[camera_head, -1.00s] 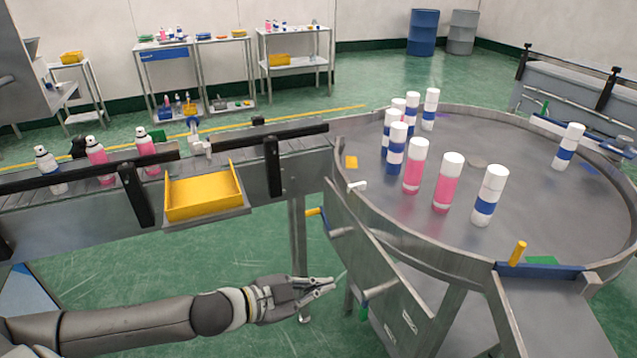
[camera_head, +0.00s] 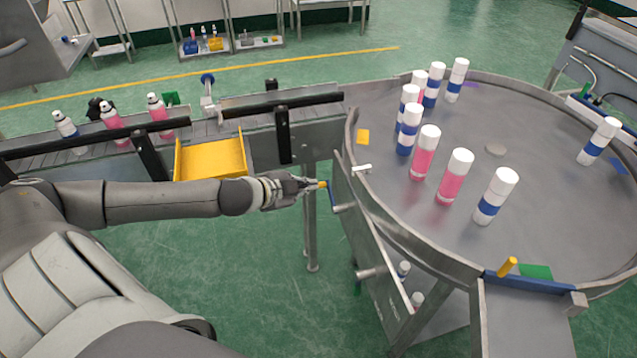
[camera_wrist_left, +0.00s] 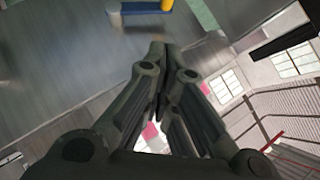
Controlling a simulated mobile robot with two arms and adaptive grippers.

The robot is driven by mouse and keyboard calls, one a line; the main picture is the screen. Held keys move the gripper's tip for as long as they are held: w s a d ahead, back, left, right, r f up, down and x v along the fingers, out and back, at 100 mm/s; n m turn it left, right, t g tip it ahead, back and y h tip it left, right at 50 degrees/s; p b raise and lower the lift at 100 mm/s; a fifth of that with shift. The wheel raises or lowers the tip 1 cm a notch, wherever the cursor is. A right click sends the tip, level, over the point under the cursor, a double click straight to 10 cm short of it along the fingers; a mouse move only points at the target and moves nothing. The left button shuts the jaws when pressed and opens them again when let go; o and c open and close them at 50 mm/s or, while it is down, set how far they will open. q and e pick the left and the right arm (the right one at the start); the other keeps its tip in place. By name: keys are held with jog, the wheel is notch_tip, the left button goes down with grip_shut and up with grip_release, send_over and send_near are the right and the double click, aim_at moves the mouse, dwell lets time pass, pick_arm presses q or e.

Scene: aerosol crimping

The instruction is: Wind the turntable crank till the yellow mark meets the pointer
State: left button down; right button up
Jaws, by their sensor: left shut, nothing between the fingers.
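The round metal turntable (camera_head: 560,200) stands at the right, with a yellow mark (camera_head: 362,136) on its left part. A white pointer (camera_head: 362,169) sits on the rim, nearer me than the mark; the two are apart. The crank (camera_head: 333,198) below the rim has a blue arm and a yellow handle (camera_head: 323,184). My left gripper (camera_head: 314,185) is shut and empty, its tips right beside the handle; I cannot tell whether they touch. In the left wrist view the shut fingers (camera_wrist_left: 160,48) point towards the yellow handle (camera_wrist_left: 167,5), with a gap. My right gripper is not in view.
Several pink and blue-banded cans (camera_head: 422,155) stand on the turntable. A conveyor (camera_head: 230,135) with a yellow tray (camera_head: 211,160) lies behind my left arm. A blue gate (camera_head: 530,283) with a yellow peg closes the front rim. Green floor (camera_head: 250,270) is free below the arm.

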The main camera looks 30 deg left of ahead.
pick_arm(q)
jog(key=p, duration=0.2)
send_near(329, 184)
jog(key=w+d, duration=0.2)
jog(key=shift+w+a+f, duration=0.4)
jog(key=shift+w+f, duration=0.3)
jog(key=shift+w+a+f, duration=0.25)
jog(key=shift+a+f, duration=0.1)
jog(key=shift+f, duration=0.2)
